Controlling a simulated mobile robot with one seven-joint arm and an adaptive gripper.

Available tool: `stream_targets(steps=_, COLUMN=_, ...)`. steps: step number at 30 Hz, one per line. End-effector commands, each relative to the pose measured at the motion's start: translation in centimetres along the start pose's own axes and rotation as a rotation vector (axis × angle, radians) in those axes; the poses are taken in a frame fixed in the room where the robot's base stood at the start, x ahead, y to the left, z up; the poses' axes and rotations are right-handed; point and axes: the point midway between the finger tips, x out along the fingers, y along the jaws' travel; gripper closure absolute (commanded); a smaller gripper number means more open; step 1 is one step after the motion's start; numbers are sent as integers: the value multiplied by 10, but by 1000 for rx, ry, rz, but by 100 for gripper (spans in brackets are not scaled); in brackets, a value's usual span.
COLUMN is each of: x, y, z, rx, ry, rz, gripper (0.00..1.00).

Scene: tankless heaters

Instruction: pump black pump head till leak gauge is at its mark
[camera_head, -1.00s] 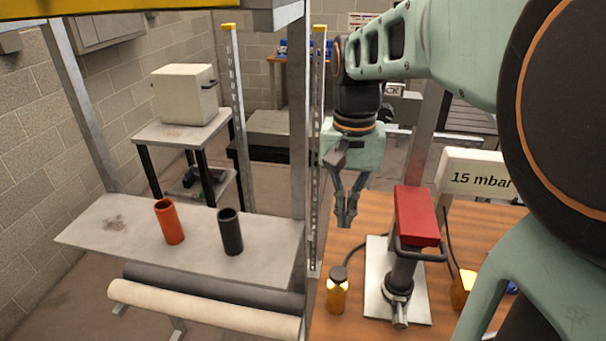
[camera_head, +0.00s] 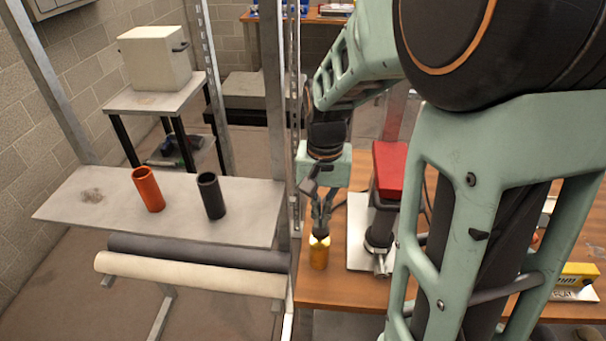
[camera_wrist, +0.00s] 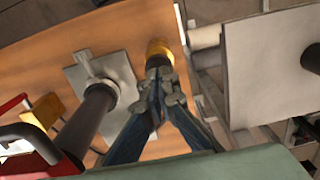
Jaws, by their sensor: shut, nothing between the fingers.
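An amber bottle (camera_head: 319,256) stands on the wooden bench, left of a pump stand. My gripper (camera_head: 320,232) is shut, pointing down with its fingertips over the bottle's top. The pump stand has a black cylinder (camera_head: 380,224), a red block (camera_head: 389,168) and a white base plate (camera_head: 357,235). No gauge reading is visible; my arm blocks much of the bench's right side.
A grey shelf (camera_head: 110,210) with an orange tube (camera_head: 148,189) and a black tube (camera_head: 211,195) is at left, with rolls (camera_head: 190,273) below. A metal post (camera_head: 274,90) stands close left of my gripper.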

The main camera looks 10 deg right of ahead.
Motion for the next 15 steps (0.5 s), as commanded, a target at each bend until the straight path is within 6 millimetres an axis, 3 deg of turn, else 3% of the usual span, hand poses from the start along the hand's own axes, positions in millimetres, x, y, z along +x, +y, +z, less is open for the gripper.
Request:
stream_targets(steps=6, x=12, y=0, z=0, rx=0, ry=1, rz=0, gripper=100)
stream_targets(steps=15, x=12, y=0, z=0, rx=0, ry=1, rz=0, gripper=100)
